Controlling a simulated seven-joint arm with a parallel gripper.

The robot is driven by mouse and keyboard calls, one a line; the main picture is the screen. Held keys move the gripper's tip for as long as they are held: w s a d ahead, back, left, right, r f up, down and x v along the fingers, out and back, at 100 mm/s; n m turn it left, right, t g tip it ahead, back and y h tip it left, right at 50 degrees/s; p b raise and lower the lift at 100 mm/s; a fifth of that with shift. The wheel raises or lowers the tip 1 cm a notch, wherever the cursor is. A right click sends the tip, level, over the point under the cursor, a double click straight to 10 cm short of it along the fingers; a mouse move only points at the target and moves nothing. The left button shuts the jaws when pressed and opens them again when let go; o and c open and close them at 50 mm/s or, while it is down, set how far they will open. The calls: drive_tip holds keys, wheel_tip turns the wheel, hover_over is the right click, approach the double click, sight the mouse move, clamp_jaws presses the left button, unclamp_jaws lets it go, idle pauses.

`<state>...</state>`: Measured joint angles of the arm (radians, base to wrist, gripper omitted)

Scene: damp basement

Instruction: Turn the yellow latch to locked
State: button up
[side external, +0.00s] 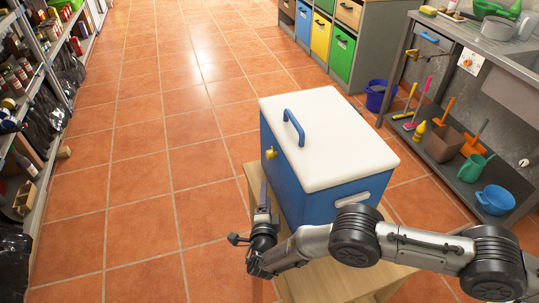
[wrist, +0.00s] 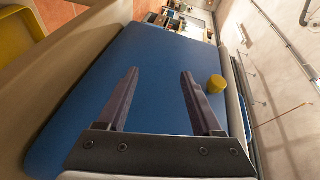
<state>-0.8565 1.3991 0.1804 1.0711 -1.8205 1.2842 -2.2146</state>
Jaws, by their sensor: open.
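A blue cool box (side external: 285,170) with a white lid (side external: 325,135) and a blue lid handle (side external: 293,127) stands on a small wooden table (side external: 340,284). The yellow latch (side external: 271,153) sits high on the box's left face, just below the lid. In the wrist view the yellow latch (wrist: 217,84) shows as a round knob just right of the right finger. My gripper (side external: 263,190) is at the box's left face, below the latch. In the wrist view my gripper (wrist: 158,75) is open, with the blue face between its fingers and nothing held. Whether a finger touches the latch I cannot tell.
Shelves (side external: 35,110) with bottles line the left side. The tiled floor left of the box is clear.

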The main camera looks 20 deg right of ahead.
drive_tip(key=s+r+g, duration=0.2)
drive_tip(key=s+r, duration=0.2)
drive_tip(key=r, duration=0.2)
drive_tip(key=y, duration=0.1)
approach(269, 158)
drive_tip(key=shift+t, duration=0.3)
drive_tip(key=x, duration=1.1)
drive_tip(key=shift+w+d+f, duration=0.2)
drive_tip(key=shift+f, duration=0.1)
clamp_jaws()
